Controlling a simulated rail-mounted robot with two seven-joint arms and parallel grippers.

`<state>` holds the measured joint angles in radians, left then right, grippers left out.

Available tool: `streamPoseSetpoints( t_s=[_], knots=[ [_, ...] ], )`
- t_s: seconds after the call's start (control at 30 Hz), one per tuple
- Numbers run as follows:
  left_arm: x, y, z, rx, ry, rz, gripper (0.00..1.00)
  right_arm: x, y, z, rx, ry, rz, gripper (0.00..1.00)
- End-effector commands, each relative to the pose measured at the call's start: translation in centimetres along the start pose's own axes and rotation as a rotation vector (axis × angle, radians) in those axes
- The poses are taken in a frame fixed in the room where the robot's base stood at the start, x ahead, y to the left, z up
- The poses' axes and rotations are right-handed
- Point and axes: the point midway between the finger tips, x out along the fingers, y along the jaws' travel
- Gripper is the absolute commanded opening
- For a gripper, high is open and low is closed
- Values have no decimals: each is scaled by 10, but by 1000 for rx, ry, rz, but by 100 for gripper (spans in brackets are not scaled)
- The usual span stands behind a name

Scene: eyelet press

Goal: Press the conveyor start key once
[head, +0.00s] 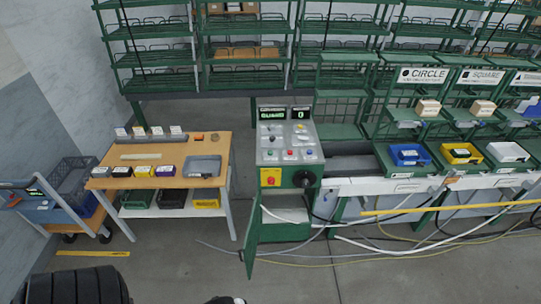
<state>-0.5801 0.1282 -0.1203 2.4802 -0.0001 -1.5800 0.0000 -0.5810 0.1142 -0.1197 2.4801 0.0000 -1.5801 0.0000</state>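The control panel (288,142) stands on a green cabinet (284,215) near the middle of the head view. It has several small coloured keys, among them a reddish one (290,152) and a blue one (309,152). Their labels are too small to read, so I cannot tell which is the conveyor start key. Two dark displays with green characters (271,114) sit at its top. A yellow plate with a red knob (271,178) and a black round part (304,179) are on its front. Neither of my grippers is in view.
A wooden table (160,155) with a grey tray (202,167) stands left of the panel. The cabinet door (251,235) hangs open. Cables (385,247) cross the floor. Bins (408,154) line the right; green racks (245,60) stand behind. The front floor is mostly free.

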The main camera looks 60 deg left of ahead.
Motion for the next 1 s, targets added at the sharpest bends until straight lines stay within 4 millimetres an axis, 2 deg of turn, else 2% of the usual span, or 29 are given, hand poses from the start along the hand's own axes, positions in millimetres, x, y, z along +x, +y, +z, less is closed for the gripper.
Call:
streamPoseSetpoints(
  t_s=[0.23,0.63,1.0],
  knots=[
    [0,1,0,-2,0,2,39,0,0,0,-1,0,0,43],
    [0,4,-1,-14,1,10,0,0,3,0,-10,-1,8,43],
    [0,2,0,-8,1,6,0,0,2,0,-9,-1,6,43]
  ],
)
